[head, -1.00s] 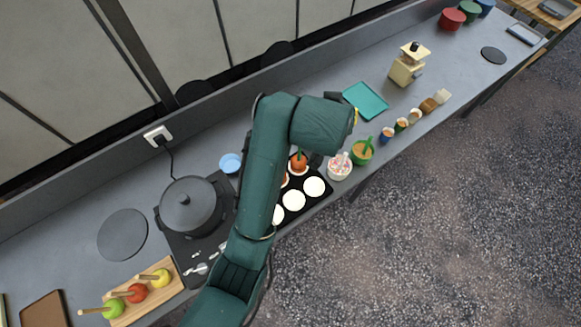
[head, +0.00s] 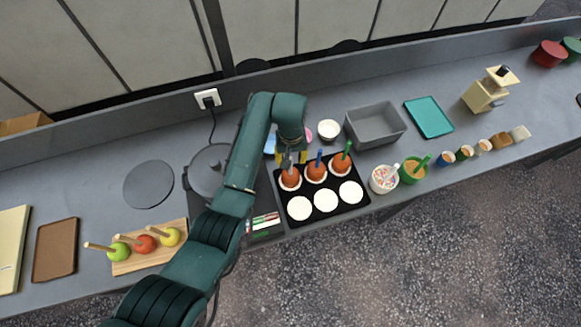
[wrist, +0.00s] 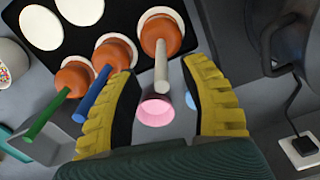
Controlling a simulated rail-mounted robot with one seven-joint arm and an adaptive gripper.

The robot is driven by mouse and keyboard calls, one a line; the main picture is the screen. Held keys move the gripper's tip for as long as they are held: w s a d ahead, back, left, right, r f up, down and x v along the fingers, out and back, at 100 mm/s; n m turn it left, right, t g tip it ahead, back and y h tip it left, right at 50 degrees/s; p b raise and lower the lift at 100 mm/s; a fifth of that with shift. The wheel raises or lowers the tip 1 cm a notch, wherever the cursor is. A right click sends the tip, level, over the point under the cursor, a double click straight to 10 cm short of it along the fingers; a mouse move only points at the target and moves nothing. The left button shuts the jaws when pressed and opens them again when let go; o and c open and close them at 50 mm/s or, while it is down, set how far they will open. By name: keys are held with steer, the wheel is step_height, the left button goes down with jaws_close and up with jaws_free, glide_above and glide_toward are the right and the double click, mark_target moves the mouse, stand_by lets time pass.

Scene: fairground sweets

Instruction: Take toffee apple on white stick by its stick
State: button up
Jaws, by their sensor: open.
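The toffee apple on the white stick (head: 290,179) sits upright on a white round at the back left of the black tray (head: 332,209). In the wrist view this apple (wrist: 160,35) shows at top centre, and its pale stick (wrist: 161,68) points between my fingers. My gripper (wrist: 165,88) is open, one yellow ridged finger on each side of the stick, with visible gaps. In the head view my gripper (head: 291,157) is just above the apple. The blue-stick apple (wrist: 116,55) and green-stick apple (wrist: 74,77) stand alongside; the blue stick runs close to my left finger.
A pink cup (wrist: 155,110) and a light blue bowl (head: 270,144) lie behind the tray. The dark pot (head: 207,170) is at left. A grey bin (head: 375,125), sprinkle bowl (head: 383,179) and green pot (head: 413,170) are at right. The tray's front rounds hold no apples.

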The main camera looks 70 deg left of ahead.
mark_target(291, 174)
step_height(291, 174, down, 5)
steer(key=shift+s+f, duration=0.1)
steer(key=shift+c, duration=0.3)
jaws_close()
